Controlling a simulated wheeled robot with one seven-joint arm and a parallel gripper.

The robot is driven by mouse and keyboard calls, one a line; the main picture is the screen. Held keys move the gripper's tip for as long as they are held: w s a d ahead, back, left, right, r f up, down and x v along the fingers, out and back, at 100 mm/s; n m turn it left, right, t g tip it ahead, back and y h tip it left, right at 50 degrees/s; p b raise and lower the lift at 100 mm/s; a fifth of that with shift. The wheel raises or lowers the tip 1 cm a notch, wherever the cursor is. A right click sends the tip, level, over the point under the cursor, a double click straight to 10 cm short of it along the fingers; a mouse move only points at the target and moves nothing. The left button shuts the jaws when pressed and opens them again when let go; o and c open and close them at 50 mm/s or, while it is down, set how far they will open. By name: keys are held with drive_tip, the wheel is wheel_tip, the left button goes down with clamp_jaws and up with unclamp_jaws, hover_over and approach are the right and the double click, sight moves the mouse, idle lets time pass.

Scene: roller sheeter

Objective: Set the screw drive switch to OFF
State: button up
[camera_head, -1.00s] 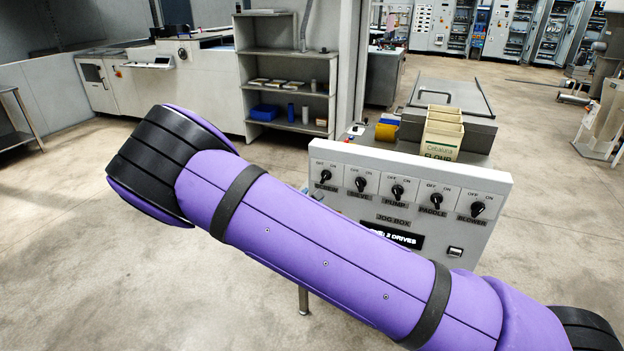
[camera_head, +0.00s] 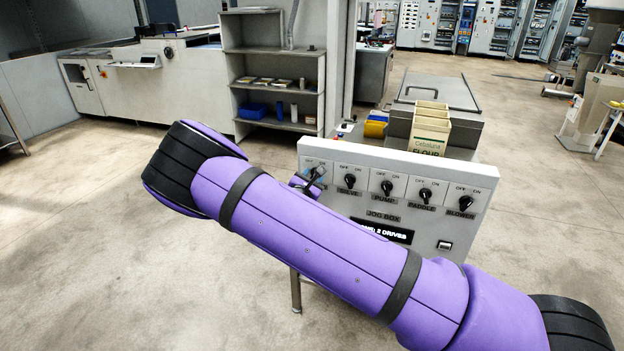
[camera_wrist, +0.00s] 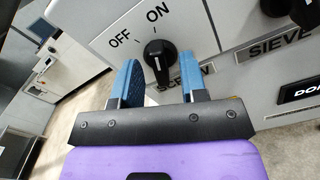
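The screw drive switch (camera_wrist: 157,60) is a black knob at the left end of the grey jog box panel (camera_head: 345,215). In the wrist view its bar lines up with the ON mark (camera_wrist: 158,13), and the OFF mark (camera_wrist: 120,40) is to the left. The SCREW label below is partly hidden by my fingers. My gripper (camera_wrist: 160,70) is open, with one blue finger on each side of the knob and a gap showing on both sides. In the head view my gripper (camera_head: 307,183) is at the switch, partly hidden by my purple arm.
The sieve (camera_head: 350,181), pump (camera_head: 387,187), paddle (camera_head: 425,195) and blower (camera_head: 466,203) switches run to the right along the panel. A flour box (camera_head: 430,130) stands behind the panel. The floor at left is clear.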

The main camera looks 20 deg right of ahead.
clamp_jaws()
idle(0.3)
drive_tip(key=n, duration=0.4)
drive_tip(key=shift+n, duration=2.4)
unclamp_jaws()
